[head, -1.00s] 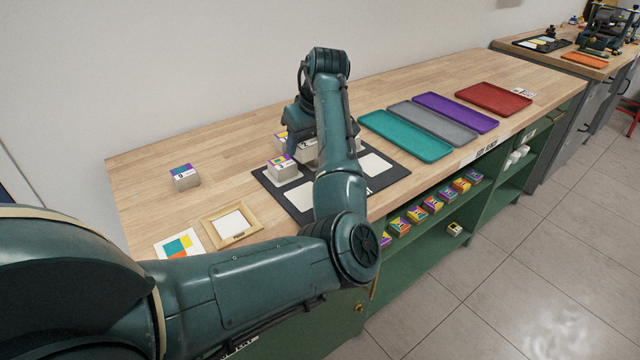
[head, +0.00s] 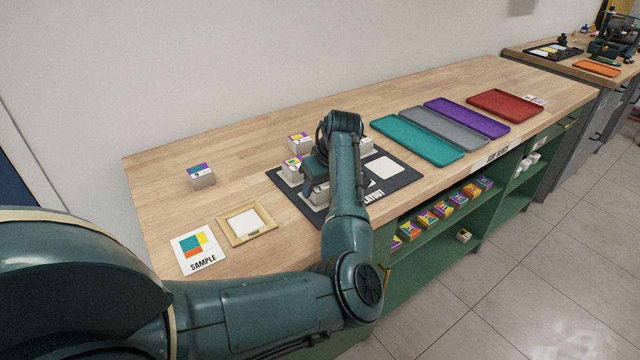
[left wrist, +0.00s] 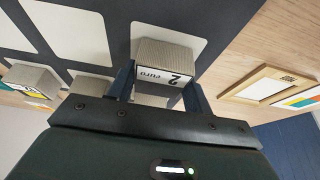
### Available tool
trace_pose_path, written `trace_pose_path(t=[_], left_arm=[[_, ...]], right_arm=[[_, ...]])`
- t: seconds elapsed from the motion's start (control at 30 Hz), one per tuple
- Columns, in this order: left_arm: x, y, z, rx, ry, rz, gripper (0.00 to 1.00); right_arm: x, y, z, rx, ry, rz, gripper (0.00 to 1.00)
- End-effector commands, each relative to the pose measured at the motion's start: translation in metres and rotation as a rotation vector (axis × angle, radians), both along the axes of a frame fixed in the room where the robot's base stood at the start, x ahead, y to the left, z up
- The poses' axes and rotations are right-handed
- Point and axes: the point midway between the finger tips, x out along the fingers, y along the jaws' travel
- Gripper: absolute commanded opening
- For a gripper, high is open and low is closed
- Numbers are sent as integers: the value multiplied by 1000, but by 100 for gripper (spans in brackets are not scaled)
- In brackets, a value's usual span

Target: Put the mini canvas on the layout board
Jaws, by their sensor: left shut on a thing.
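My left gripper (left wrist: 160,88) is shut on a mini canvas (left wrist: 165,58), a pale block with a label reading "2 euro". In the head view the held mini canvas (head: 320,194) is at the front left of the dark layout board (head: 402,176), partly hidden by my arm. In the left wrist view it overlaps a white patch (left wrist: 150,31) on the board; I cannot tell whether it touches. Other mini canvases with colourful tops stand on the board, one at the back (head: 299,142) and one at the left (head: 292,170). My right gripper is not in view.
A single block (head: 201,177) stands on the bench at the left. A wooden frame (head: 225,236) and a sample card (head: 198,262) lie near the front left. Teal (head: 415,142), grey, purple and red trays lie to the right. A white patch (head: 384,167) on the board is bare.

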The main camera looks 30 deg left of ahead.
Motion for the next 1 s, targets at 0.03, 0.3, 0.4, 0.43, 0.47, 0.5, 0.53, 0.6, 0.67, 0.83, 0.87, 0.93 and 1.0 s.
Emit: trace_pose_path(t=[0.03, 0.3, 0.4, 0.43, 0.47, 0.5, 0.53, 0.6, 0.67, 0.83, 0.87, 0.93, 1.0], left_arm=[[0, 0, -1, 1, -1, 0, 28], [0, 0, -2, 1, 0, 0, 28], [0, 0, -3, 0, 0, 1, 54], [0, 0, -3, 0, 0, 1, 56], [0, 0, -3, 0, 0, 1, 58], [0, 0, -3, 0, 0, 1, 62], [0, 0, -3, 0, 0, 1, 64], [0, 0, -3, -1, -1, 1, 70], [0, 0, -3, -1, -1, 1, 72], [0, 0, -3, 0, -2, 1, 72], [0, 0, -2, 0, -2, 1, 72], [0, 0, 0, 0, -2, 0, 72], [0, 1, 7, 0, -2, 1, 72]], right_arm=[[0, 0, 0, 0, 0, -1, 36], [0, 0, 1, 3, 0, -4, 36], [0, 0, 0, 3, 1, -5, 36], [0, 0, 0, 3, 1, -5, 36], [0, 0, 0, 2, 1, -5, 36], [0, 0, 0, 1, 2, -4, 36], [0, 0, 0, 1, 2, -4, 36], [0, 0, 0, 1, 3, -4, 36], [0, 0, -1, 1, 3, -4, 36], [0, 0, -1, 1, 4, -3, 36], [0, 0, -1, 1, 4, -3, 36], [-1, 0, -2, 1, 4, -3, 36], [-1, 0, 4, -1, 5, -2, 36]])
